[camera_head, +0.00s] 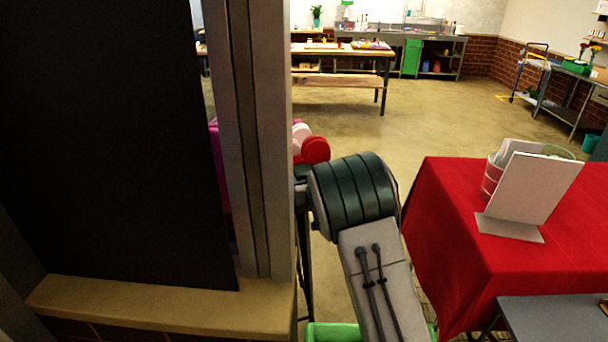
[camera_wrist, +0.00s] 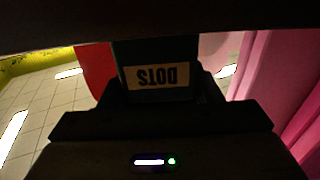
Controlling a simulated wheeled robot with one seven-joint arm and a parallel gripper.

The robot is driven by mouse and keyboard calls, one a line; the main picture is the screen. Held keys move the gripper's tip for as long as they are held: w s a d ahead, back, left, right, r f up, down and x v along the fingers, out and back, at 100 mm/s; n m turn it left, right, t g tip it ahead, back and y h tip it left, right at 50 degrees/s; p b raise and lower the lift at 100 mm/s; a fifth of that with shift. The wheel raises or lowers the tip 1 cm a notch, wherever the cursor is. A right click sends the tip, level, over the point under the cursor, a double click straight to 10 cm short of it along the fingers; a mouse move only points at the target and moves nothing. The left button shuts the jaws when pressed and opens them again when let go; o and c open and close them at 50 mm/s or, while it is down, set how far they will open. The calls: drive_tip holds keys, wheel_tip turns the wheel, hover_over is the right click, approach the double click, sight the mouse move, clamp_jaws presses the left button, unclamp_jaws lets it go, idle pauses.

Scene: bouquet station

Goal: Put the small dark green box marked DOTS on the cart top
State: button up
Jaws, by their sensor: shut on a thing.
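The small dark green box (camera_wrist: 155,52) is in the wrist view, with its pale DOTS label upside down in the picture. My gripper (camera_wrist: 160,90) is shut on it, with one dark finger at each side. The far part of the box is cut off by a dark shape along the top of the view. In the head view the box and my gripper do not show. A blue-framed cart (camera_head: 531,72) stands far off at the back right; its top is too small to make out well.
A wall post (camera_head: 262,140) and ledge (camera_head: 160,305) stand close at left. A red-clothed table (camera_head: 450,230) holding a white board (camera_head: 535,187) is at right, with a grey surface (camera_head: 555,318) before it. Pink cloth (camera_wrist: 275,75) hangs near my gripper. Open floor (camera_head: 430,120) lies beyond.

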drive_tip(key=shift+r, duration=0.15)
drive_tip(key=o, duration=1)
drive_tip(key=shift+o, duration=0.2)
drive_tip(key=shift+s+d, duration=0.15)
drive_tip(key=shift+s, duration=0.1)
drive_tip(key=b+v, duration=0.3)
drive_tip(key=v, duration=0.8)
drive_tip(key=shift+s, duration=0.25)
